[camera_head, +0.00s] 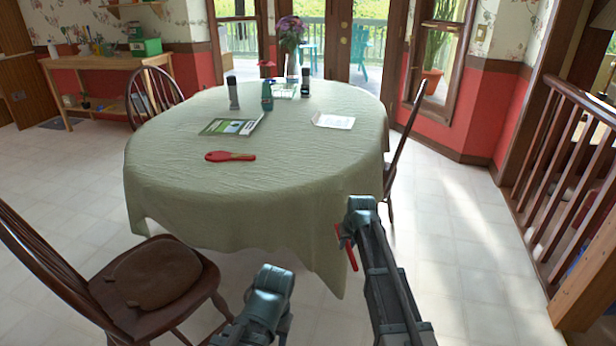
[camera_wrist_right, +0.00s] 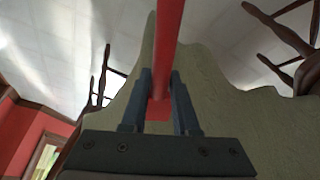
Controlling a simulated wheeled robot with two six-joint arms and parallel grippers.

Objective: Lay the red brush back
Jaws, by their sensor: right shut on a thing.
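My right gripper (camera_head: 346,236) is past the near right side of the table and is shut on a long red thing, taken to be the red brush (camera_head: 352,257). In the right wrist view the red brush (camera_wrist_right: 169,38) runs between the two fingers (camera_wrist_right: 161,82) and out of the top of the picture, so its far end is cut off. The round table (camera_head: 190,175) has a green cloth. Another red, paddle-shaped object (camera_head: 229,156) lies flat on its near left part. My left gripper does not show; only part of my left arm does.
A booklet (camera_head: 231,127), a paper (camera_head: 333,121), and several bottles and a flower vase stand or lie toward the table's back. The near and right table surface is clear. A chair (camera_head: 150,285) stands at the near left, another (camera_head: 408,140) at the right. A wooden railing (camera_head: 575,150) is farther right.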

